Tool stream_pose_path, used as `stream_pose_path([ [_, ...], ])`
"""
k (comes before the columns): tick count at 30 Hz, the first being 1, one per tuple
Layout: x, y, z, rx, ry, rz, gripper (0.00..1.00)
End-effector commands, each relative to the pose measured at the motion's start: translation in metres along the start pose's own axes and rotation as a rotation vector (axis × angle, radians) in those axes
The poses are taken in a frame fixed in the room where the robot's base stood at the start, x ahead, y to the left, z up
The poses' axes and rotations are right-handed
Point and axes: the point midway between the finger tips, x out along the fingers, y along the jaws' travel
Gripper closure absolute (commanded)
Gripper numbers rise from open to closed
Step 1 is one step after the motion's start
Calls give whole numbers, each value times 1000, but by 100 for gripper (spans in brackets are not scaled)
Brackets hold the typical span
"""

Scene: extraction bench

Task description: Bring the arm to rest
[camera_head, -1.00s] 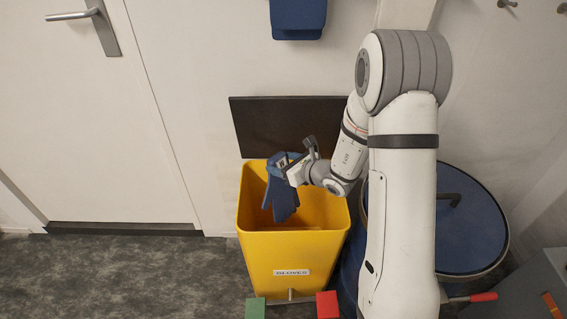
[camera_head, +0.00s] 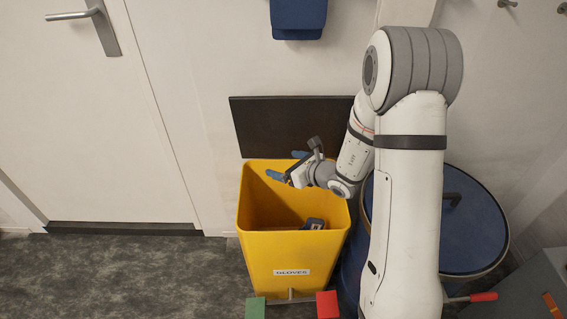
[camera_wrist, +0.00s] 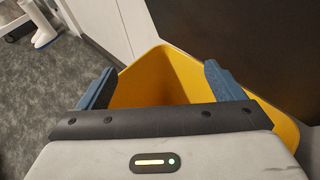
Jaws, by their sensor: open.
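My gripper (camera_head: 287,166) is over the upper rear part of the yellow bin labelled "GLOVES" (camera_head: 290,252). Its two blue fingers are spread apart with nothing between them, as the wrist view (camera_wrist: 160,72) also shows. The arm reaches left and down to it from the right. A dark blue glove (camera_head: 314,224) lies low inside the bin, mostly hidden by the front wall. The bin's yellow wall (camera_wrist: 150,82) shows between and beyond the fingers in the wrist view.
A dark panel (camera_head: 290,125) is on the wall behind the bin. A blue-lidded drum (camera_head: 470,225) stands close on the right. Green (camera_head: 255,308) and red (camera_head: 327,304) blocks show at the bottom edge. The floor at left (camera_head: 120,275) is clear.

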Motion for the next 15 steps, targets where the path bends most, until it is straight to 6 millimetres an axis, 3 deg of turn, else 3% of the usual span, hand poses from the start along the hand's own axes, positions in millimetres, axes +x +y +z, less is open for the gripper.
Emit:
stream_pose_path([
  [7, -44, -1, 1, 2, -1, -5, 12],
  [15, -62, 0, 0, 0, 0, -1, 12],
])
